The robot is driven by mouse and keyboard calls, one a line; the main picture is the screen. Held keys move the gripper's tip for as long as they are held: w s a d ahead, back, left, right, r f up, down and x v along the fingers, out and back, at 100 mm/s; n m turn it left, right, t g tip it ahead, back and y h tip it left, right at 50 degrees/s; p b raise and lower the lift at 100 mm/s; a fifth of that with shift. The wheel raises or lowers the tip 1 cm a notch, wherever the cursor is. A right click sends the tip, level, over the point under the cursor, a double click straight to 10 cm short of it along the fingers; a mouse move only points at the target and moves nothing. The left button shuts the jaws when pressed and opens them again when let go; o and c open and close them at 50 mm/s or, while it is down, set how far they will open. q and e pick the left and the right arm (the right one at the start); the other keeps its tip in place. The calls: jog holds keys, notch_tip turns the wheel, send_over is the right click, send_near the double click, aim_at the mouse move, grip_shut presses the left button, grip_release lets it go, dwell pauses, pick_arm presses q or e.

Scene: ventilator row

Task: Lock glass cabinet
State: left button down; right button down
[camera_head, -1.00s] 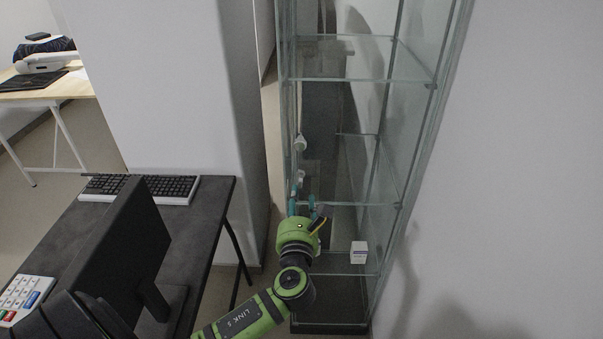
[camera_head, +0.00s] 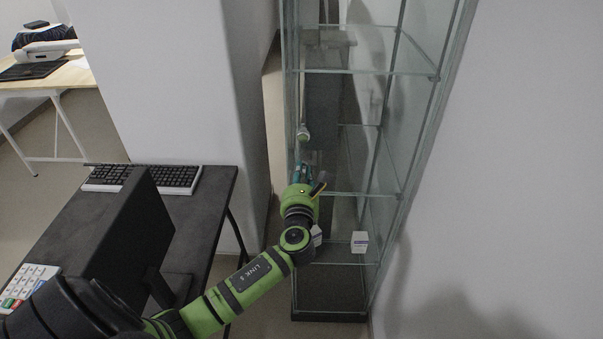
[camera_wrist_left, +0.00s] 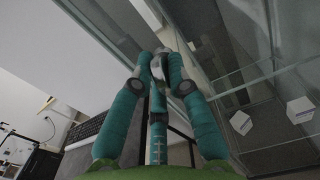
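The tall glass cabinet (camera_head: 362,194) stands right of centre in the head view. A small pale knob-like fitting (camera_head: 303,132) sits on its left front edge, above my left gripper (camera_head: 302,170). My left gripper points up at this edge, with its teal fingers apart. In the left wrist view, a pale rounded fitting (camera_wrist_left: 157,68) shows at or just beyond the tips of the left gripper (camera_wrist_left: 161,66). I cannot tell whether the fingers touch it. The lower fitting is hidden behind the gripper in the head view. My right gripper is not in view.
White boxes (camera_head: 360,242) stand on a low cabinet shelf. A dark desk (camera_head: 205,215) with a keyboard (camera_head: 143,179) and a monitor (camera_head: 125,245) is at the left. A white wall (camera_head: 510,170) bounds the right. A narrow floor gap separates desk and cabinet.

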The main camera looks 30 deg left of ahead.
pick_arm(q)
jog(key=shift+n, duration=0.9)
jog(key=c, duration=1.2)
grip_release()
jog(key=v, duration=1.2)
jog(key=shift+a, duration=0.1)
